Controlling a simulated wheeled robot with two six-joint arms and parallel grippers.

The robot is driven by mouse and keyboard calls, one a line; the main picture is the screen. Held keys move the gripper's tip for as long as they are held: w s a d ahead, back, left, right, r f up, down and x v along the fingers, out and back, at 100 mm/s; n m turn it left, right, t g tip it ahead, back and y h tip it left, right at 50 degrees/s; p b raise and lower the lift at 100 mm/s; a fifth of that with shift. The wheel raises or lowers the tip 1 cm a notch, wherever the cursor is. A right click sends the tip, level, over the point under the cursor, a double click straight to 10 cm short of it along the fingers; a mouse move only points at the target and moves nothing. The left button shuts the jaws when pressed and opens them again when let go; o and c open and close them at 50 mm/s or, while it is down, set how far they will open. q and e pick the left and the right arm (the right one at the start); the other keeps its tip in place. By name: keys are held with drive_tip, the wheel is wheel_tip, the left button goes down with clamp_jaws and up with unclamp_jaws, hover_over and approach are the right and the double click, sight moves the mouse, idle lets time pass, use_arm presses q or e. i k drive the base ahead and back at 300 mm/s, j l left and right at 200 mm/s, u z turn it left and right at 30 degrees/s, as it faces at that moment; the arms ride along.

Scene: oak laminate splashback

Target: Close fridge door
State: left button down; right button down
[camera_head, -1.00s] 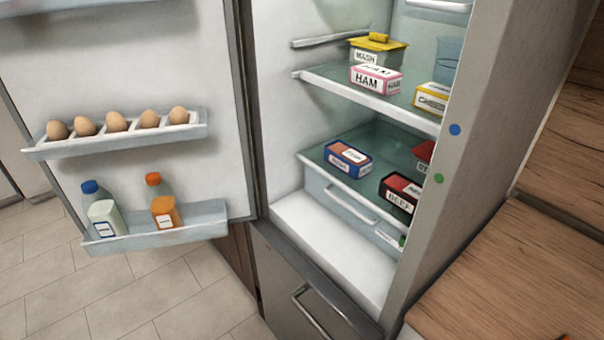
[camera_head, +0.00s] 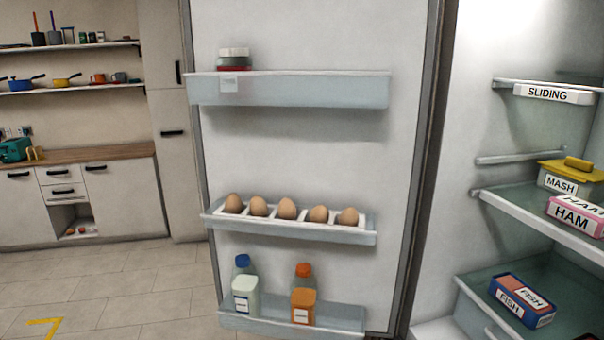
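The fridge door (camera_head: 310,160) stands wide open, its inner side facing me in the middle of the view. Its lower shelves hold several eggs (camera_head: 287,208), a bottle with a blue cap (camera_head: 245,290) and a bottle with an orange cap (camera_head: 303,300). The door's outer side and handle are hidden.
Open tiled floor (camera_head: 100,285) lies left of the door. A counter with white cabinets (camera_head: 110,195) and a tall cupboard (camera_head: 172,140) stand behind it.

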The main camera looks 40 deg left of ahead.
sight(338, 118)
drive_tip(key=j+z, duration=0.25)
drive_tip(key=j, duration=0.35)
drive_tip(key=i+j+z, duration=0.1)
drive_tip(key=j+z, duration=0.15)
drive_tip(key=j, duration=0.35)
drive_tip(key=j+z, duration=0.25)
drive_tip(key=j, duration=0.35)
drive_tip(key=k+j+z, duration=0.2)
drive_tip(key=j, duration=0.35)
drive_tip(key=j+z, duration=0.25)
drive_tip(key=j, duration=0.35)
drive_tip(key=j+z, duration=0.2)
drive_tip(key=j, duration=0.25)
drive_tip(key=k+j+z, duration=0.2)
drive_tip(key=j, duration=0.3)
drive_tip(key=j+z, duration=0.2)
drive_tip(key=j, duration=0.25)
drive_tip(key=k+j+z, duration=0.2)
drive_tip(key=j, duration=0.25)
drive_tip(key=k+j+z, duration=0.2)
drive_tip(key=j, duration=0.25)
drive_tip(key=i, duration=0.1)
